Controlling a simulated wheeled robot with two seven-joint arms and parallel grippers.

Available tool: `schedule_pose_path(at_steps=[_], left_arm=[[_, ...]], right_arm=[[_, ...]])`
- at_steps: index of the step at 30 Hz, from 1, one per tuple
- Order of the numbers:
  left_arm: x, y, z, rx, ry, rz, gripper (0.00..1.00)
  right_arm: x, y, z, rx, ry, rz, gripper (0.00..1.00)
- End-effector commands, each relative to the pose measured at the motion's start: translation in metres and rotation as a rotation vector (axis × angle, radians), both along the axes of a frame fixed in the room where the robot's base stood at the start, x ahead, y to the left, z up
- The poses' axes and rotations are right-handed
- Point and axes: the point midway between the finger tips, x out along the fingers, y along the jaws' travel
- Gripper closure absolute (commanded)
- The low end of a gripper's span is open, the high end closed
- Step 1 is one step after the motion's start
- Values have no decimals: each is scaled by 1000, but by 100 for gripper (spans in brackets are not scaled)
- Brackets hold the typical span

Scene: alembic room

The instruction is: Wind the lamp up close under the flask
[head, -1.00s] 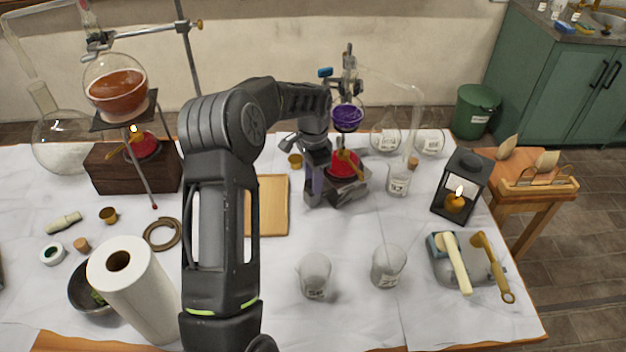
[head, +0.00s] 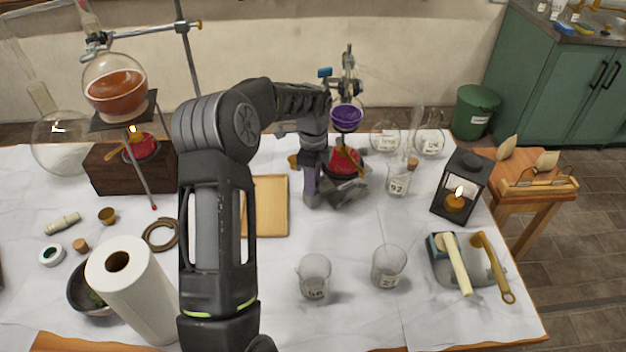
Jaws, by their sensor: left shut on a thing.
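A red lamp (head: 345,161) stands on a grey lab jack (head: 352,191) at the back middle of the table. A round flask with purple liquid (head: 347,118) is clamped on a stand right above it. Only a small gap shows between lamp and flask. My left gripper (head: 321,194) is at the jack's left front side, shut on what seems to be its knob. The fingers hide the knob and part of the jack. My right gripper is not in view.
Labelled glassware (head: 397,180) stands right of the jack, near a black lantern (head: 460,188). Two beakers (head: 314,277) stand in front. A wooden board (head: 265,206) lies left of the jack, and a second stand holds an orange flask (head: 115,92).

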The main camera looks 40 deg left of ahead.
Motion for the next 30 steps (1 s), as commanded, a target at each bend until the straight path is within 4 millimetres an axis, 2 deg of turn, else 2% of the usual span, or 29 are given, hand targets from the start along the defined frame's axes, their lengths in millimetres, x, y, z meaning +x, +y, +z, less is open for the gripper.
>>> schedule_pose_path(at_steps=[13, 14, 15, 17, 30], left_arm=[[1, 0, 2, 2, -5, -16, 100], [1, 0, 2, 2, -5, -16, 62], [1, 0, 2, 2, -5, -16, 59], [1, 0, 1, 1, -4, -16, 54], [0, 0, 0, 0, -1, 33, 54]], right_arm=[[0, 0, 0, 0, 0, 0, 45], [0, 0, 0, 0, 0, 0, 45], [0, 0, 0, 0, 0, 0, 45], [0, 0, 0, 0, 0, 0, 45], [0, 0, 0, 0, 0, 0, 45]])
